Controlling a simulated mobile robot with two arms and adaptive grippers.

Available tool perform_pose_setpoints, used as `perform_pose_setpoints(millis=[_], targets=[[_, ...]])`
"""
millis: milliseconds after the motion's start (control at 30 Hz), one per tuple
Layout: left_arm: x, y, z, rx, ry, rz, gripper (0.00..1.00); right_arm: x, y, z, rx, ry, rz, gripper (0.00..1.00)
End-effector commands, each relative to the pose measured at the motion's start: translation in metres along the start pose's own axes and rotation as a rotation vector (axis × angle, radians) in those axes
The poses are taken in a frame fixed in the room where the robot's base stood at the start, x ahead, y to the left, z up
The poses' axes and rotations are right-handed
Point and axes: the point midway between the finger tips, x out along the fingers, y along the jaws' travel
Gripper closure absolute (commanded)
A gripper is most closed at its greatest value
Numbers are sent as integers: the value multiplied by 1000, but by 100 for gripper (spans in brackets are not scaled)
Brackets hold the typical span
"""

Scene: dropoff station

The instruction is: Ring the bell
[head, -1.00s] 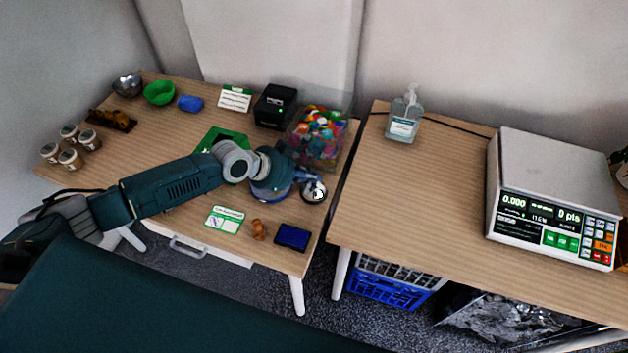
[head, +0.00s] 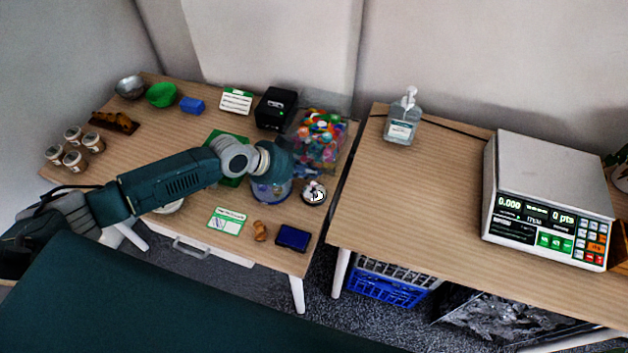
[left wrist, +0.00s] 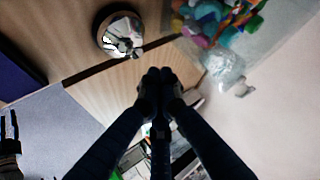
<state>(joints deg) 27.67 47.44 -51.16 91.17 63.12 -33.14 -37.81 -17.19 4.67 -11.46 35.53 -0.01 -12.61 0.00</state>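The bell is a small silver dome (head: 314,193) on a dark base, near the right edge of the left wooden table. It also shows at the top of the left wrist view (left wrist: 118,32). My left gripper (head: 306,174) is just behind and to the left of the bell in the head view, partly hidden by its own wrist. In the left wrist view its fingertips (left wrist: 160,76) are together with nothing between them, and a gap shows between them and the bell.
A clear bin of colourful items (head: 318,138) stands close behind the gripper. A gap separates this table from the right table with a scale (head: 548,200).

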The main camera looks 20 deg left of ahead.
Motion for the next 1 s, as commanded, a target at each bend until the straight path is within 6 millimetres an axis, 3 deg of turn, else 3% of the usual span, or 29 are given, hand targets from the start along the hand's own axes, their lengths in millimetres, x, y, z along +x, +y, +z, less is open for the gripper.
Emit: perform_pose_setpoints(millis=[300,1000], targets=[[-24,-10,-22,0,-1,0,100,-27,0,-2,0,0,0,60],[-24,-9,-22,0,-1,0,100,-26,-1,-3,1,0,-2,60]])
